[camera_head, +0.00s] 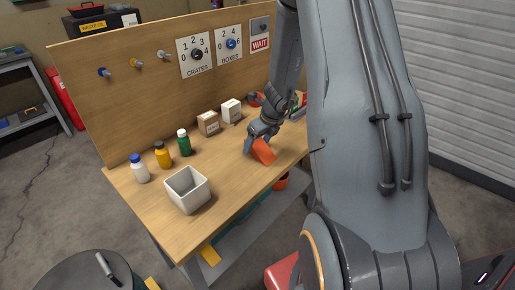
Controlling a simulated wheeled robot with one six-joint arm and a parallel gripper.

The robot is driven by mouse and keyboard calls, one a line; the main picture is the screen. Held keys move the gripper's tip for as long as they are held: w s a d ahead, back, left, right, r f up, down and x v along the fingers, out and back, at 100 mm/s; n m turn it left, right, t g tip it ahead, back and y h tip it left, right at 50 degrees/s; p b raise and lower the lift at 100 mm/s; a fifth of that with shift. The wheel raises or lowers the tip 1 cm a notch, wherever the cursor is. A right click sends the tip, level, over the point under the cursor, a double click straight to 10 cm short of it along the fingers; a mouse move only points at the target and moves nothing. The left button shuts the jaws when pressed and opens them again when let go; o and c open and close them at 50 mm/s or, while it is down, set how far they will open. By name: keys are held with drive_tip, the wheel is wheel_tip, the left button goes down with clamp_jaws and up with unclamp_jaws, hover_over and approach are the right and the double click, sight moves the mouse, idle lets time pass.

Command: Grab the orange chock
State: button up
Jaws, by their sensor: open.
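The orange chock (264,152) is a wedge on the wooden workbench, right of the middle of its top. My gripper (252,146) is at the chock's left and upper side, pointing down. The jaws are open around or right beside the chock. I cannot tell whether a finger touches it. The far side of the chock is partly hidden by the gripper.
A white square bin (187,190) stands at the bench's front left. A white bottle (139,169), a yellow bottle (162,155) and a green bottle (184,143) stand behind it. A brown box (208,123) and a white box (231,110) sit near the back board (130,90).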

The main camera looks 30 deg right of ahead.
drive_tip(key=shift+w+f, duration=0.1)
drive_tip(key=shift+f, duration=0.15)
drive_tip(key=c, duration=1.3)
drive_tip(key=shift+r, duration=0.1)
